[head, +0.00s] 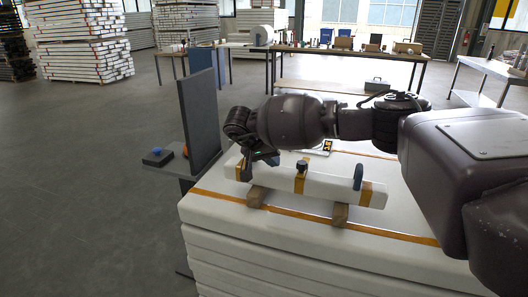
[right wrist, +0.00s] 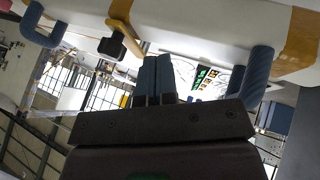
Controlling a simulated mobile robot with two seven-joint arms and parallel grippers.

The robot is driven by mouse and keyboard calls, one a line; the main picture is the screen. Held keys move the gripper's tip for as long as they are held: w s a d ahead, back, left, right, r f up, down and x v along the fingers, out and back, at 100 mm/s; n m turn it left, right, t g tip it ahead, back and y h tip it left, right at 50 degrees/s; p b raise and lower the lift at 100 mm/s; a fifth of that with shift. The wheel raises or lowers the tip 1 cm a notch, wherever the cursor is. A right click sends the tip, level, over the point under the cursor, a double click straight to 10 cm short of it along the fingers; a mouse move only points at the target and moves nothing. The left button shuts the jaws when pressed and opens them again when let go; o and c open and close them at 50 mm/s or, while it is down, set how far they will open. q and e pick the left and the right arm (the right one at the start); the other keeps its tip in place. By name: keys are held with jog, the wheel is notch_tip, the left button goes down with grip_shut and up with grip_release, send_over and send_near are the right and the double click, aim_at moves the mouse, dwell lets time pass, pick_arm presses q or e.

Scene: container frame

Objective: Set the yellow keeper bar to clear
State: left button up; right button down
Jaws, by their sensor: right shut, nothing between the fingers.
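The yellow keeper bar (right wrist: 124,34) shows in the right wrist view beside a black knob (right wrist: 111,46) on a white beam (right wrist: 190,22). In the head view the knob (head: 302,166) sits at the middle of the beam (head: 325,187), with a yellow-orange piece (head: 299,184) just below it. My right gripper (head: 247,168) is by the beam's left end, left of the knob. In the right wrist view its two blue-grey fingers (right wrist: 154,72) are together and empty, close to the keeper bar and apart from it. My left gripper is not in view.
The beam has blue handles (head: 358,177) and rests on wooden blocks (head: 340,214) over a white stack (head: 250,240). A dark upright panel (head: 200,120) stands left of my right gripper. Workbenches (head: 350,55) stand farther back.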

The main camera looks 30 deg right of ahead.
aim_at(303, 175)
jog(key=d, duration=0.1)
jog(key=s+d, duration=0.1)
jog(key=d, duration=0.1)
jog(key=shift+s+f, duration=0.3)
jog(key=shift+s, duration=0.05)
jog(key=shift+s+d, duration=0.15)
jog(key=shift+s, duration=0.15)
jog(key=shift+d+f, duration=0.1)
jog(key=shift+d, duration=0.1)
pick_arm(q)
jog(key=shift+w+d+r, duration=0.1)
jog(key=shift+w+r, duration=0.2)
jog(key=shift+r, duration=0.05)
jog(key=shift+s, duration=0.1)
pick_arm(e)
jog(key=shift+s, duration=0.1)
